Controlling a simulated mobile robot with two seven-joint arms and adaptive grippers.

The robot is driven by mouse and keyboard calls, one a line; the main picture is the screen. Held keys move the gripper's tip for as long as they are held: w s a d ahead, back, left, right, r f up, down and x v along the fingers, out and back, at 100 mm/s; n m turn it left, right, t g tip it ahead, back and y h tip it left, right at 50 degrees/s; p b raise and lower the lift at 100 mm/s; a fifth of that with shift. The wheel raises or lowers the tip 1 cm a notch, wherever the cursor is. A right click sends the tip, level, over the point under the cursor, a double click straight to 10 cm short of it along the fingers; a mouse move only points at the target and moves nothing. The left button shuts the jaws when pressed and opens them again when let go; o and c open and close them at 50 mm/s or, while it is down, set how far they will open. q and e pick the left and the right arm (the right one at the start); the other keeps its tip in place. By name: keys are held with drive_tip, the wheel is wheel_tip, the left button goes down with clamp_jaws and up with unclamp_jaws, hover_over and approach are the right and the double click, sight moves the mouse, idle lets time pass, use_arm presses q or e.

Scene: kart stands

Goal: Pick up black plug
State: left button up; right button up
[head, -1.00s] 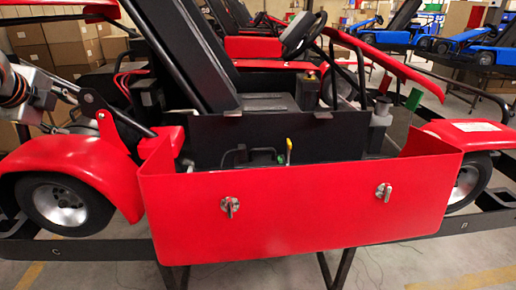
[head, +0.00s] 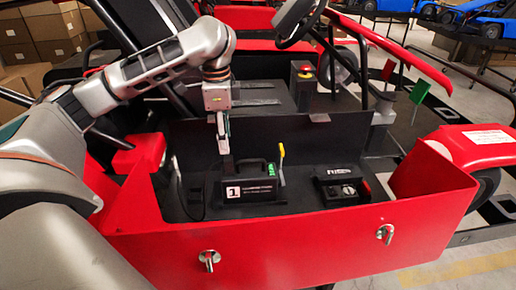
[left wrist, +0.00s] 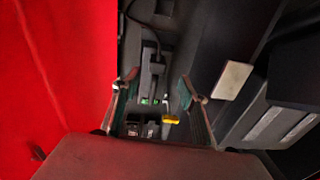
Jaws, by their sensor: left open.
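A black block with a handle and a white label marked "1" (head: 262,190), which I take to be the black plug, sits in the black tray behind the red panel. A green patch shows on it, and a dark cable stands at its left. My left gripper (head: 224,150) points down just above its left part, open. In the left wrist view, the open fingers (left wrist: 158,78) stand either side of a dark block with a cable (left wrist: 152,70), apparently the same plug. I cannot tell whether they touch it. My right gripper is not in view.
A yellow lever (head: 281,152) stands right beside the plug and also shows in the left wrist view (left wrist: 170,119). A black box with a knob (head: 340,187) lies to the right. The red panel (head: 290,245) closes the near side; a black wall (head: 330,140) stands behind.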

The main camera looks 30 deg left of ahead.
sight(228, 158)
use_arm(q)
drive_tip(key=shift+w+d+f, duration=0.2)
drive_tip(key=shift+d+f, duration=0.05)
drive_tip(key=shift+f, duration=0.15)
wheel_tip(228, 158, down, 2)
drive_tip(key=shift+s, duration=0.15)
drive_tip(key=shift+f, duration=2.7)
drive_tip(key=c, duration=1.2)
